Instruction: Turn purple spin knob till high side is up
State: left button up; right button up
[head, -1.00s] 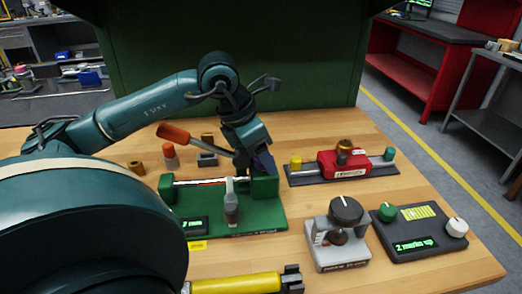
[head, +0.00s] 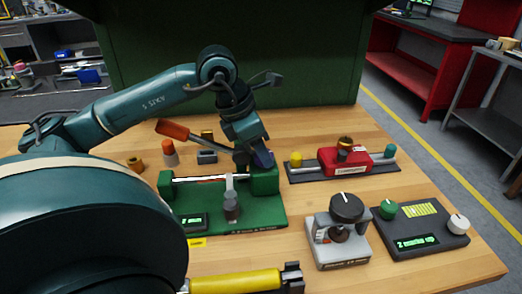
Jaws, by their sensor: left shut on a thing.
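The purple spin knob (head: 263,158) is at the right end of the green fixture (head: 262,217), on top of its right block. It is mostly covered by my left gripper (head: 256,160), so I cannot tell which side of it is high. My left gripper points down and is shut on the purple knob. The fixture carries a horizontal rod, an upright grey post (head: 231,204) and a small green-lit display (head: 191,220). My right gripper is not in view.
A red-handled tool (head: 178,131) slants close beside my left gripper. A red slide device (head: 343,160), a grey knob box (head: 338,240) and a dark panel (head: 425,226) stand to the right. A yellow-handled object (head: 237,283) lies in front.

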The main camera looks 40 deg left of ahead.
pick_arm(q)
jog(key=shift+m+h, duration=0.3)
jog(key=shift+m, duration=0.6)
jog(key=o, duration=1)
jog(key=shift+a+r, duration=0.1)
jog(key=v, duration=1.3)
jog(key=shift+w, duration=0.15)
